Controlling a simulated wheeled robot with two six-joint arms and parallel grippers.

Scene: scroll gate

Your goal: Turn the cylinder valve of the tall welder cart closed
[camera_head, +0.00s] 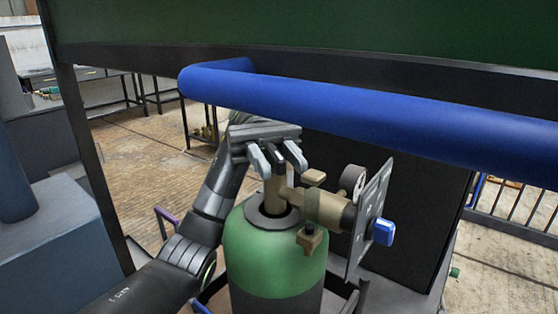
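The green gas cylinder (270,252) stands upright on the cart, with a brass valve (275,196) rising from its dark collar. My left gripper (278,166) comes from the left and is over the top of the valve, its grey fingers pointing down on either side of the stem's upper end. The valve's knob is hidden behind the gripper. I cannot tell whether the fingers press on it or stand a little apart from it. My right gripper is not in view.
A thick blue handle bar (350,104) crosses just above and in front of the gripper. A brass regulator with a gauge (352,179), a metal plate (369,215) and a blue knob (383,232) sit right of the valve. Dark cart posts stand left. Open floor (145,155) lies behind.

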